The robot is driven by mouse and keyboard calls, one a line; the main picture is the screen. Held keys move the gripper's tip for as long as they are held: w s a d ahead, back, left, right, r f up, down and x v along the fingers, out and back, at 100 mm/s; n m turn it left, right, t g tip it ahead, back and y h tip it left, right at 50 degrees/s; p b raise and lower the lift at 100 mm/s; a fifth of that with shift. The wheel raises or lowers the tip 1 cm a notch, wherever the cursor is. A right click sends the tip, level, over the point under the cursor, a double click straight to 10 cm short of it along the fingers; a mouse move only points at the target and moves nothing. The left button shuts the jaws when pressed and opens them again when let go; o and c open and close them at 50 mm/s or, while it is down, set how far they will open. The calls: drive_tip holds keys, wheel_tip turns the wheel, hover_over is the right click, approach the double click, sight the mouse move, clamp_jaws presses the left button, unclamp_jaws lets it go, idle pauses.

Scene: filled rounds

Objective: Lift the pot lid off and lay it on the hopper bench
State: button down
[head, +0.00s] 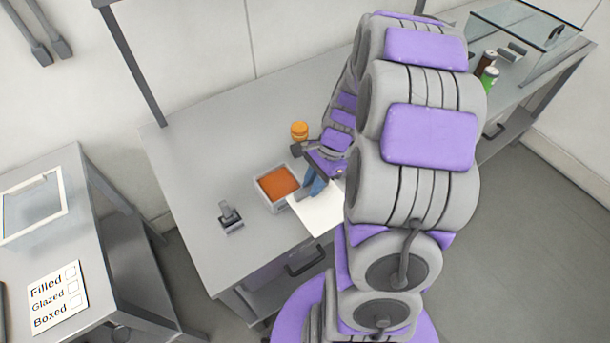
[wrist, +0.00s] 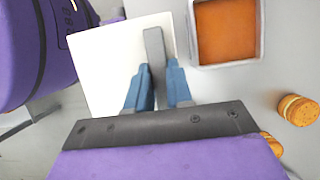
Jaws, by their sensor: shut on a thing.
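The pot (head: 256,190) is a square, pale-walled container with orange filling, uncovered on the grey bench (head: 200,150). It also shows at the upper right of the wrist view (wrist: 261,50). The lid (head: 318,215) is a flat white square just right of the pot, near the bench's front edge. In the wrist view, the lid (wrist: 105,50) carries a grey bar handle (wrist: 154,45). My gripper (wrist: 157,88), with blue fingers, is shut on this handle; it also shows in the head view (head: 313,186). I cannot tell whether the lid touches the bench.
Orange rounds (head: 299,130) sit behind the pot. A small grey tool (head: 230,218) stands left of it. A brown and a green can (head: 489,77) and a glass case (head: 530,25) are at the far right. A card (head: 58,297) reading Filled, Glazed, Boxed lies on the left table.

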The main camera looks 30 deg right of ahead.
drive_tip(key=shift+r+p, duration=1.45)
drive_tip(key=shift+r, duration=0.95)
